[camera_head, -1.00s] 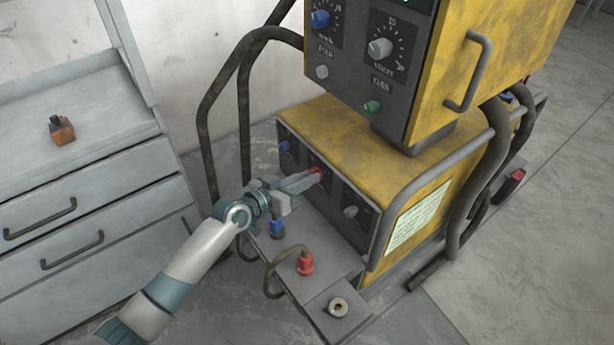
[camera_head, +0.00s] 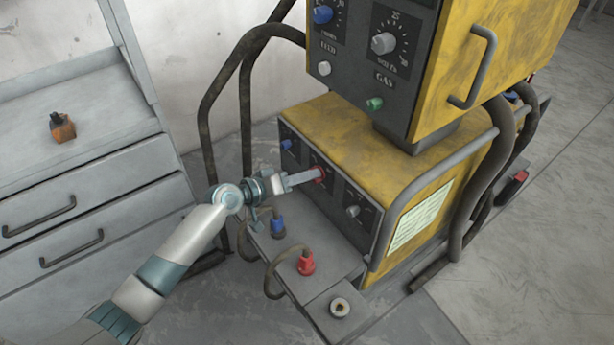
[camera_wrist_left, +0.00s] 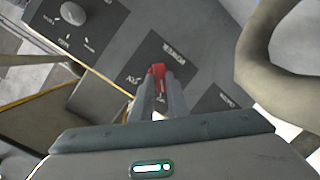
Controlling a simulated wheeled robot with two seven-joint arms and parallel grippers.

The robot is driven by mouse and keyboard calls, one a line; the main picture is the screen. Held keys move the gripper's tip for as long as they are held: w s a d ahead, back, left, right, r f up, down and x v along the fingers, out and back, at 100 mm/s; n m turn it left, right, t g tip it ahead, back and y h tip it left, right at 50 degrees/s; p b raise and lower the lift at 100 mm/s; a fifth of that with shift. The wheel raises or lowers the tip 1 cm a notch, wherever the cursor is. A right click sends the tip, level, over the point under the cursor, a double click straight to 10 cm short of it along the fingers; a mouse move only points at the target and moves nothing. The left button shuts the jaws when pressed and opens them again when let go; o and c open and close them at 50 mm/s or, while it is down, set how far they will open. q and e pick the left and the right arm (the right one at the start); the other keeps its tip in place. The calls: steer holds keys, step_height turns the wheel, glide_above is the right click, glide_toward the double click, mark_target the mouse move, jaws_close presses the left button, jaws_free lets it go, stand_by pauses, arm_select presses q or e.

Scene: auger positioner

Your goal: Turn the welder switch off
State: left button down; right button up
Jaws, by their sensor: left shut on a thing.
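The welder (camera_head: 350,140) is a yellow box with a grey front panel. Its red power switch (camera_head: 321,174) is in the middle of the lower panel. My left gripper (camera_head: 317,176) reaches in from the left, and its fingers are shut on the red switch. In the left wrist view the red switch (camera_wrist_left: 157,71) shows between the fingertips, beside a dark label plate with "POWER" and "ON" lettering. The fingers hide part of the switch and plate. My right gripper is not in view.
A blue plug (camera_head: 277,226) and a red plug (camera_head: 306,263) with cables stand on the ledge below the panel. A grey knob (camera_head: 352,211) is right of the switch. Bent dark tube rails (camera_head: 205,110) rise at left. A grey drawer cabinet (camera_head: 90,190) stands further left.

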arm_select(q)
steer(key=c, duration=1.7)
jaws_free()
steer(key=shift+v, duration=8.7)
steer(key=shift+f, duration=0.1)
